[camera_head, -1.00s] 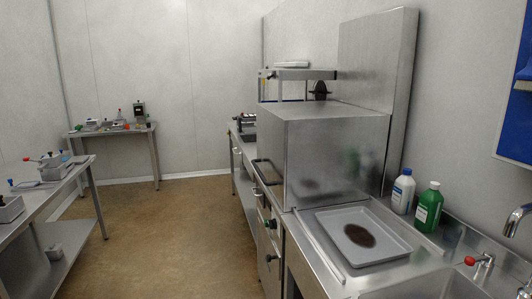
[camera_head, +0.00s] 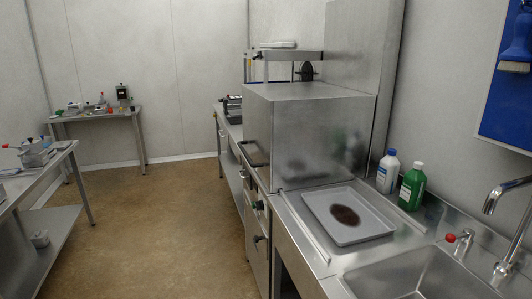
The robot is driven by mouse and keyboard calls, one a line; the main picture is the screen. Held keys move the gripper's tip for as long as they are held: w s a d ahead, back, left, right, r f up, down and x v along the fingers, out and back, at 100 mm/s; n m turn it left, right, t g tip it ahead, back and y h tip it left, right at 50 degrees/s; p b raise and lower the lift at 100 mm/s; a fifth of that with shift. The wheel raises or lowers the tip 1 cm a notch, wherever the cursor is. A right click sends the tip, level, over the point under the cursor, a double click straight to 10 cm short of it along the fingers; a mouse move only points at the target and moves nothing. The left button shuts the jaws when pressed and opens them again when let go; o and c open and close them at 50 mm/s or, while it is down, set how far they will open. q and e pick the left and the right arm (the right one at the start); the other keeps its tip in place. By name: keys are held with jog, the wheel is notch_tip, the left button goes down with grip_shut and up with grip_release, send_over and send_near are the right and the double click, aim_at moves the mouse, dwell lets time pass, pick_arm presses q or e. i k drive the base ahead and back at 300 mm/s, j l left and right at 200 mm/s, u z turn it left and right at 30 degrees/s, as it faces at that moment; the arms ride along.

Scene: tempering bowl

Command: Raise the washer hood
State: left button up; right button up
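The washer hood (camera_head: 308,138) is a large steel box on the counter, right of the middle of the head view. It sits down on the washer, and its lower edge meets the counter. A dark handle bar (camera_head: 252,154) shows at its left side, low down. The washer's front (camera_head: 257,235) below has a green button and dark knobs. Neither of my grippers shows in the view.
A grey tray (camera_head: 350,234) with a brown patch lies right of the hood. White and green bottles (camera_head: 412,186) stand by the wall. A sink (camera_head: 418,275) is at the lower right. Open brown floor (camera_head: 160,230) lies left of the counter. A table (camera_head: 55,160) stands at the left.

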aim_at(297, 135)
jog(key=i+j+z, duration=0.25)
jog(key=z, duration=0.2)
jog(key=i+j+z, duration=0.2)
jog(key=j+z, duration=0.25)
jog(key=j, duration=0.1)
